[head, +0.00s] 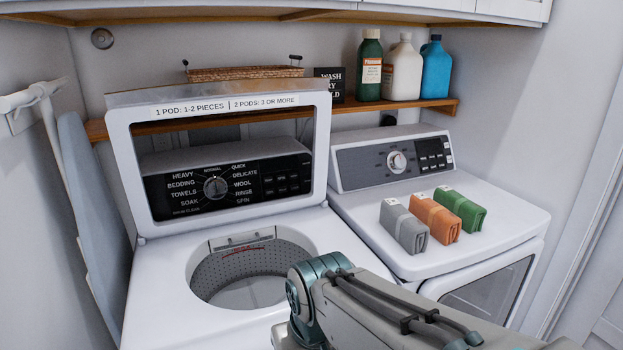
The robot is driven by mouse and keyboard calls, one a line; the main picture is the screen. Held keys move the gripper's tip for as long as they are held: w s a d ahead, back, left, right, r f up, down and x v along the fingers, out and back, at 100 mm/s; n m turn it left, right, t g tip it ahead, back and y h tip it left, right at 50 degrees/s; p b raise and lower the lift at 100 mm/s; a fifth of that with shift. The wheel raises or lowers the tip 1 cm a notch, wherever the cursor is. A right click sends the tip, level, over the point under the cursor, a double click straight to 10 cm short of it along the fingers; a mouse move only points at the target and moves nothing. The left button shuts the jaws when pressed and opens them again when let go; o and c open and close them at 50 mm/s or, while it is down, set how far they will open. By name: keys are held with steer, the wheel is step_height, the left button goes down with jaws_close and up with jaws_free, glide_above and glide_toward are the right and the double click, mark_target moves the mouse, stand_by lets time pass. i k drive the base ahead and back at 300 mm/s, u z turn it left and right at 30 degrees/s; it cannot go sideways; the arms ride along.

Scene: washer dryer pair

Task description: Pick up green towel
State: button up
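A green towel (460,208), folded into a bundle with a pale band, lies on top of the dryer (511,219). It is the rightmost of three folded towels. An orange towel (434,217) lies just left of it, and a grey towel (403,226) lies left of that. My arm comes in from the bottom right, in front of the dryer and the washer's opening. My gripper is not in view; no fingers show.
The washer (155,285) on the left has its lid (120,170) raised and its drum (250,293) open. A wooden shelf (350,106) behind holds a basket (245,73), a sign and bottles. An ironing board (90,210) leans at left. The dryer's right top is clear.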

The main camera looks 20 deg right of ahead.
mark_target(472, 215)
steer(key=z, duration=3.05)
steer(key=i, duration=1.9)
steer(key=u, duration=3)
